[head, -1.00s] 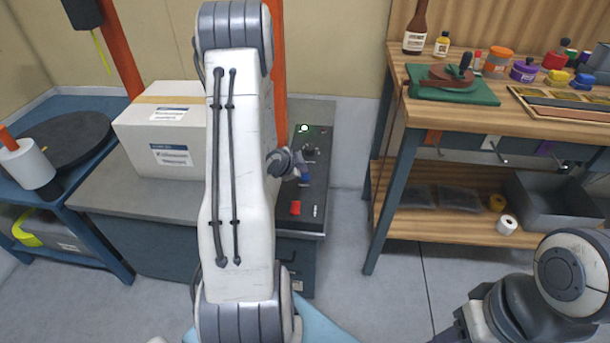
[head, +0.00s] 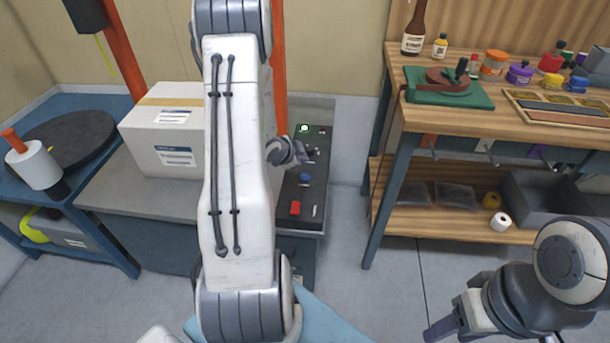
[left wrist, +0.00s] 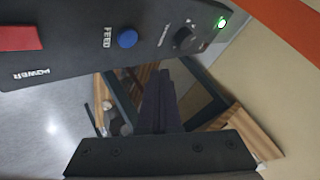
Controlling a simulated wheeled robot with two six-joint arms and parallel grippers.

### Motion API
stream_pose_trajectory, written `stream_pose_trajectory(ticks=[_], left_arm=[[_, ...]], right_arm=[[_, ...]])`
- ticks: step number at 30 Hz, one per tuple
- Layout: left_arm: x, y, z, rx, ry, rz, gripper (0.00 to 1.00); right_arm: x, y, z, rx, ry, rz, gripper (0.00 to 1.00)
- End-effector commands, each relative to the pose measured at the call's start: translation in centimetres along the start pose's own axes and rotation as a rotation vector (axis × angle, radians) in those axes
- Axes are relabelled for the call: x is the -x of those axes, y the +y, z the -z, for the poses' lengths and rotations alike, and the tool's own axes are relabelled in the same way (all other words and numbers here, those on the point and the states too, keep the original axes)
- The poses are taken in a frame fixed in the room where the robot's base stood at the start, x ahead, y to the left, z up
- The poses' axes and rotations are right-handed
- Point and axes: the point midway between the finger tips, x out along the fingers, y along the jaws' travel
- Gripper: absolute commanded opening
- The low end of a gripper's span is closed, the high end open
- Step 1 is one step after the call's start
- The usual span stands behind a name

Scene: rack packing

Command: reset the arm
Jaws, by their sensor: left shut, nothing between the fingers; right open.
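My left arm stands tall across the middle of the head view. My left gripper (head: 304,157) shows just right of it, above the black control panel (head: 318,185). In the left wrist view its fingers (left wrist: 160,100) are shut with nothing between them. The panel (left wrist: 75,40) there carries a blue FEED button (left wrist: 127,38), a dark knob (left wrist: 184,39), a lit green-white lamp (left wrist: 221,23) and a red switch (left wrist: 18,38). The fingers look apart from the blue button. My right gripper (head: 440,330) is at the lower right, open, above the floor.
A white labelled box (head: 165,140) sits on the grey bench (head: 120,197), left of my left arm. A blue shelf (head: 70,206) is at the far left. Floor is clear between the benches.

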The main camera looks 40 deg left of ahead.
Motion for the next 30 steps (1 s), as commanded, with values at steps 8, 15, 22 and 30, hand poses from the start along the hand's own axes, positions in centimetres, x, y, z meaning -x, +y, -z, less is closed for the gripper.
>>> stream_pose_trajectory(ticks=[8, 15, 22, 30], left_arm=[[0.0, 0.0, 0.0, 0.000, 0.000, 0.000, 0.00], [0.0, 0.0, 0.0, 0.000, 0.000, 0.000, 0.00], [0.1, 0.0, 0.3, -0.001, -0.001, -0.002, 0.00], [4.2, 2.4, 10.5, -0.005, -0.088, -0.087, 0.00]], right_arm=[[0.0, 0.0, 0.0, 0.000, 0.000, 0.000, 0.50], [0.0, 0.0, 0.0, 0.000, 0.000, 0.000, 0.50], [0.1, 0.0, 0.0, 0.000, 0.000, 0.000, 0.50], [3.1, -0.2, 0.2, 0.000, 0.000, 0.000, 0.50]])
